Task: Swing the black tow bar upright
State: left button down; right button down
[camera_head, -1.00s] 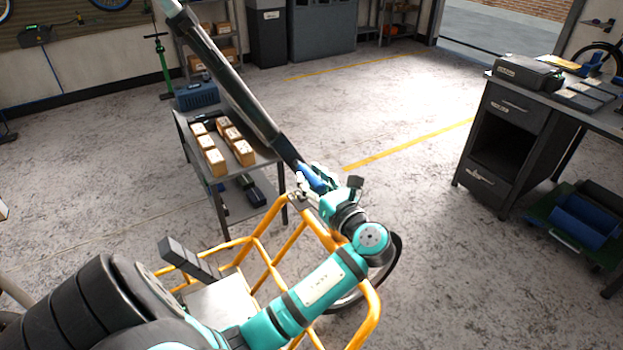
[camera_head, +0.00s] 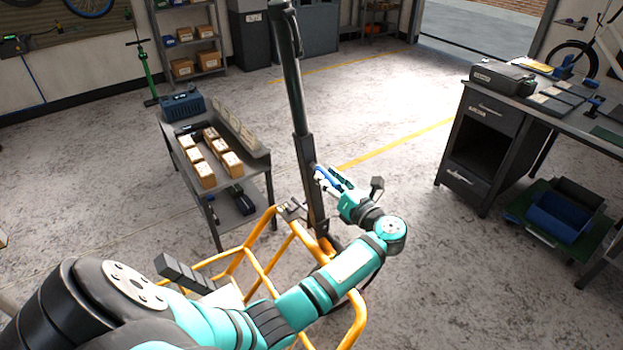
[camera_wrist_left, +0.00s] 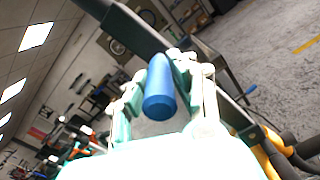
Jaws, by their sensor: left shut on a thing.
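The black tow bar (camera_head: 297,90) rises from the front of the yellow bike frame (camera_head: 262,225) and stands nearly upright in the head view, its top tilted slightly to the left. A blue grip (camera_head: 322,174) sits on its lower part. My left gripper (camera_head: 328,180) is shut on this blue grip, beside the bar. In the left wrist view the blue grip (camera_wrist_left: 160,92) lies between the fingers, with the dark bar (camera_wrist_left: 135,28) just beyond it. The gripper's far finger is partly hidden. My right gripper is not in view.
A grey trolley (camera_head: 262,152) with several small boxes and a blue toolbox (camera_head: 184,104) stands left of the bar. A dark workbench (camera_head: 492,122) stands at right, with a blue bin (camera_head: 560,215) on a low green cart beside it. The floor between is clear.

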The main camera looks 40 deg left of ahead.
pick_arm(q)
jog(key=shift+m, duration=0.9)
jog(key=w, duration=0.2)
jog(key=w+d, duration=0.1)
jog(key=w, duration=0.1)
jog(key=shift+d+r, duration=0.15)
jog(key=c, duration=1.1)
grip_release()
jog(key=shift+s, duration=0.1)
jog(key=v, duration=1.2)
